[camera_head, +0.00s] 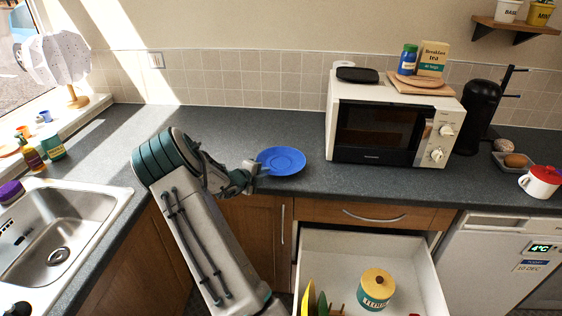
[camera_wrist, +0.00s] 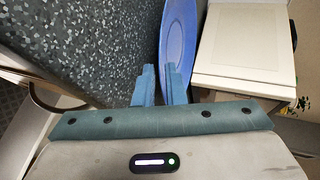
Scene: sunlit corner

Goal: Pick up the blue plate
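The blue plate (camera_head: 283,158) shows on the dark counter in the head view, left of the microwave. I cannot tell whether it rests on the counter or is slightly raised. My gripper (camera_head: 256,170) is at its left rim. In the wrist view, the plate (camera_wrist: 179,38) appears as a narrow, slanted blue oval, cut off at the top. My two blue-grey fingers (camera_wrist: 161,83) are close together with a narrow gap at the plate's near rim. The right finger overlaps the plate in the picture. Whether the fingers grip the rim is hidden.
A white microwave (camera_head: 345,130) stands right of the plate. Below the counter (camera_head: 330,185), an open drawer (camera_head: 330,255) holds a yellow-lidded flour canister (camera_head: 376,288). A sink (camera_head: 60,235) is at the left. The counter behind the plate is clear.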

